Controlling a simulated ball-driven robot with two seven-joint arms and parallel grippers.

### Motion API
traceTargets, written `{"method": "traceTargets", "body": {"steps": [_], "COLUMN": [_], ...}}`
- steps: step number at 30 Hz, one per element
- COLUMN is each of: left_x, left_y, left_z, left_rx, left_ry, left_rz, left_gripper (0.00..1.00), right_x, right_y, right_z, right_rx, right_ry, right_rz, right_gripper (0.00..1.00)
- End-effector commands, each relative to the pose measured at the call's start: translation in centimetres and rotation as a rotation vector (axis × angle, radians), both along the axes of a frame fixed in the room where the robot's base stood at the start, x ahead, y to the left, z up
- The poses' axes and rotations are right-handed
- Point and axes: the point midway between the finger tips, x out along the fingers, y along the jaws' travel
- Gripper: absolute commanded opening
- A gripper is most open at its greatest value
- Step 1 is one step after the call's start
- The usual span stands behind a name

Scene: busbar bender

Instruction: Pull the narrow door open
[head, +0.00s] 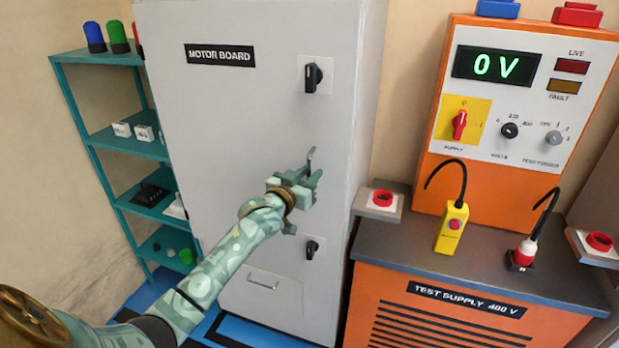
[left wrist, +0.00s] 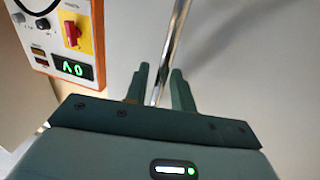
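The tall grey cabinet door (head: 235,110) labelled MOTOR BOARD stands in the middle of the head view and looks closed. A slim metal handle (head: 311,156) sticks out near its right edge. My left gripper (head: 314,178) is at this handle, its fingers pointing toward the door. In the left wrist view the chrome handle bar (left wrist: 171,50) runs between the two fingertips (left wrist: 160,85). Small gaps show on both sides of the bar, so the gripper looks open around it. The handle's lower part is hidden by the gripper. My right gripper is not in view.
Black rotary knobs sit above (head: 314,77) and below (head: 312,247) the handle. A teal shelf (head: 128,145) stands left of the cabinet. An orange test supply bench (head: 440,320) with an upright panel (head: 428,185) stands close on the right, with a red button box (head: 379,205).

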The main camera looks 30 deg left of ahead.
Motion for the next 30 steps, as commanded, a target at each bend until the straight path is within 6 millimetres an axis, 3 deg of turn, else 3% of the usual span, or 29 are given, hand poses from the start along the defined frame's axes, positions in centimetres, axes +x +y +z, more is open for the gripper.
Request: {"method": "traceTargets", "body": {"steps": [8,11,20,26,30], "left_x": [0.2,0.2,-0.4,-3.7,-8.3], "left_y": [0.0,0.0,0.1,0.1,0.0], "left_z": [0.0,0.0,0.1,0.5,0.5], "left_rx": [0.001,0.001,0.004,0.015,0.018], "left_ry": [0.000,0.000,0.000,0.000,0.006], "left_rz": [0.000,0.000,-0.009,-0.070,-0.159], "left_gripper": [0.25,0.00,0.00,0.00,0.00], "right_x": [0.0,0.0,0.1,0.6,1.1], "right_y": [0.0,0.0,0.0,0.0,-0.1], "right_z": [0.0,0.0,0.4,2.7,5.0], "right_rx": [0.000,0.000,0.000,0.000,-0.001], "right_ry": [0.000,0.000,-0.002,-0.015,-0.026], "right_rz": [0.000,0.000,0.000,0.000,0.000], "right_gripper": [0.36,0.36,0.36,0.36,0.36]}}
